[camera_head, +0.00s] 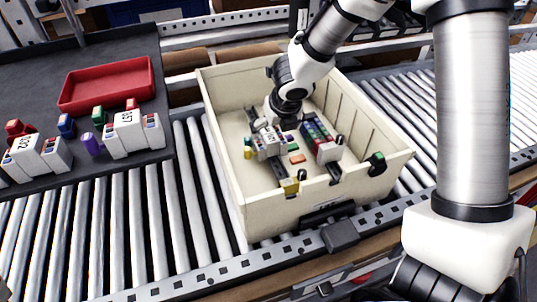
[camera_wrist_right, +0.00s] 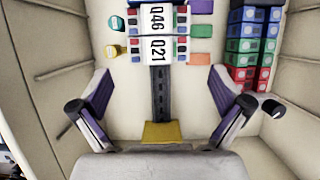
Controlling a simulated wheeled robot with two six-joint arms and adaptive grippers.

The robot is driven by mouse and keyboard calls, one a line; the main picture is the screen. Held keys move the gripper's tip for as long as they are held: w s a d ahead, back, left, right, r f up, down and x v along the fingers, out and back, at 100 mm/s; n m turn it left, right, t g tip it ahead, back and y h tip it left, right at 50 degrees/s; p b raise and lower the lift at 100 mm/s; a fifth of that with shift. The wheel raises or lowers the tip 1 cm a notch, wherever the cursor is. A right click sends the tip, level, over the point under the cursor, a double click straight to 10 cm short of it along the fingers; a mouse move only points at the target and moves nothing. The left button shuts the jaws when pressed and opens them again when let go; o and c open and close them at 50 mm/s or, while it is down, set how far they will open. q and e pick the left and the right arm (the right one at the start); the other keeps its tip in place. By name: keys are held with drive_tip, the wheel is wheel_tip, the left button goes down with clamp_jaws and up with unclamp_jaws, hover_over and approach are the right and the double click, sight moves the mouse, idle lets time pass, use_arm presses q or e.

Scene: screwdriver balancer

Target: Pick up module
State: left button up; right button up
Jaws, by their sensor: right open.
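In the head view the white modules (camera_head: 268,145) are inside the beige crate (camera_head: 241,205), partly hidden by the gripper. My right gripper (camera_head: 268,122) is inside the crate just above them. In the wrist view its two fingers (camera_wrist_right: 160,108) are spread wide with nothing between them, over the rail and below module 021 in the picture. My left gripper is not in view.
Stacked coloured blocks (camera_wrist_right: 250,45) line a second rail beside the modules. A yellow end block (camera_wrist_right: 160,132) is at the rail's near end. More white modules (camera_head: 128,130) and a red tray (camera_head: 108,84) are on a dark surface at left. Roller conveyor (camera_head: 120,220) surrounds the crate.

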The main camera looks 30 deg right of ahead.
drive_tip(key=shift+w+f, duration=0.1)
drive_tip(key=shift+f, duration=0.45)
drive_tip(key=x, duration=0.1)
drive_tip(key=b+x, duration=0.1)
drive_tip(key=x, duration=0.1)
drive_tip(key=b+x, duration=0.1)
drive_tip(key=x, duration=0.1)
drive_tip(key=shift+w, duration=0.3)
drive_tip(key=shift+r, duration=0.1)
drive_tip(key=shift+s, duration=0.1)
drive_tip(key=c, duration=1.3)
wheel_tip(320, 180, up, 11)
drive_tip(key=p, duration=0.8)
wheel_tip(320, 180, up, 8)
drive_tip(key=p, duration=0.9)
hover_over(271, 138)
drive_tip(key=shift+b, duration=0.3)
